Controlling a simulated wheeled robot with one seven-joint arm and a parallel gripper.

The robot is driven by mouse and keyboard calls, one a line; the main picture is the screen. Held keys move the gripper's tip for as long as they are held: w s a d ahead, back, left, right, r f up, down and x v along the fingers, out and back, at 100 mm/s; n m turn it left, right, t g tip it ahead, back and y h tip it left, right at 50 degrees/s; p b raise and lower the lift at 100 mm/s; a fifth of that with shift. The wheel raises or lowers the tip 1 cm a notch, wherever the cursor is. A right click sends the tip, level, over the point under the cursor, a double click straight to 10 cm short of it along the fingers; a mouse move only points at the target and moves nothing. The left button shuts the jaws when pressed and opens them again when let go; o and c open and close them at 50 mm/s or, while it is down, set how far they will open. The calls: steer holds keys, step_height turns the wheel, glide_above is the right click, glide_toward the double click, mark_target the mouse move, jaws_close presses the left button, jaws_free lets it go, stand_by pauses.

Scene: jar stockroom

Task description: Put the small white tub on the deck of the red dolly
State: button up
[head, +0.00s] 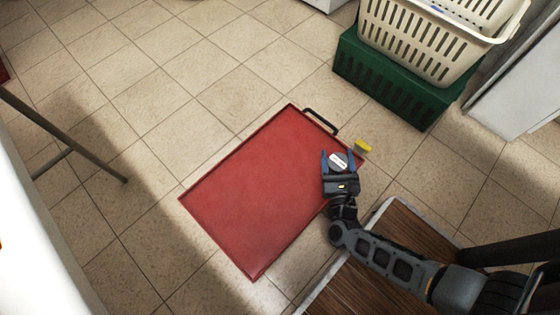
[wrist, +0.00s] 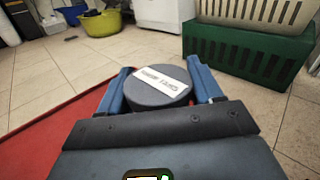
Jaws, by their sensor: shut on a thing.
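My gripper (head: 338,160) is shut on a small round tub (wrist: 157,87) with a grey lid and a white label strip. The tub looks upright between the blue fingers; its side is mostly hidden, so I cannot tell its body colour. The red dolly (head: 255,195) lies low on the floor with a bare, empty deck and a black handle (head: 322,122) at its far end. In the head view, the gripper and tub are over the dolly's far right corner. I cannot tell how high the tub is above the deck.
A small yellow thing (head: 362,147) is by the dolly's far right corner. A green crate (head: 390,85) with cream baskets (head: 405,45) on it stands beyond. A wood-topped surface (head: 405,240) is at the lower right, under my arm.

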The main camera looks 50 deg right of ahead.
steer(key=w+f+b, duration=0.1)
steer(key=w+f, duration=0.1)
steer(key=w, duration=0.1)
steer(key=w+f+b, duration=0.2)
steer(key=w, duration=0.2)
steer(key=w+a+f+b, duration=0.1)
steer(key=w+f, duration=0.1)
steer(key=w, duration=0.2)
steer(key=shift+a+f+b, duration=0.1)
steer(key=shift+f+b, duration=0.2)
step_height(320, 180, down, 4)
steer(key=b, duration=0.2)
steer(key=shift+b, duration=0.3)
steer(key=o, duration=1.3)
steer(key=shift+f, duration=0.1)
